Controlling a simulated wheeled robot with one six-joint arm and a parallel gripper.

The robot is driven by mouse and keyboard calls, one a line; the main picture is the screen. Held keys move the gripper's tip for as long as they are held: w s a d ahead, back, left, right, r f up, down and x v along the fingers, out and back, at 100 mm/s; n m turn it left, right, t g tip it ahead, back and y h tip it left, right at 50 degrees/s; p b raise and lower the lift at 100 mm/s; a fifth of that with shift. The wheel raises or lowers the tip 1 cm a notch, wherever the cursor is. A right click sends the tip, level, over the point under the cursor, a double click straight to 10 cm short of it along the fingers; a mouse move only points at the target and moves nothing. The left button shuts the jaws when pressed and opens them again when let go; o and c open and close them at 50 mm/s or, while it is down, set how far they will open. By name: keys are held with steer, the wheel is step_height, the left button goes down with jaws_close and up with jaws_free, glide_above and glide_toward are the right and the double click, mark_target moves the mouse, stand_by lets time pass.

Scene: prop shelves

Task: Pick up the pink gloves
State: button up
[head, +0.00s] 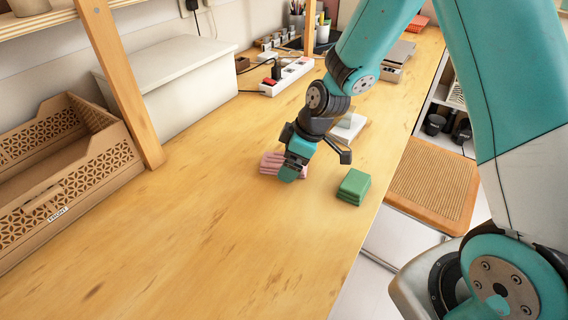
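The pink gloves (270,161) lie as a small folded stack on the wooden worktop, in the middle of the head view. My gripper (292,172) reaches down over their right side and hides part of them. A teal end part overlaps the gloves in the picture. A dark part sticks out to the right, clear of them. I cannot tell whether the gripper touches the gloves or how far apart its fingers are.
A green folded stack (353,186) lies to the right, near the worktop's edge. A pale block on a white base (348,131) stands behind my gripper. A brown crate (66,170), wooden post (122,85) and white box (172,80) line the left. The front worktop is clear.

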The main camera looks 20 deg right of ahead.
steer(key=c, duration=1.1)
steer(key=shift+o, duration=0.2)
step_height(320, 180, up, 20)
steer(key=p, duration=0.1)
steer(key=shift+o, duration=0.6)
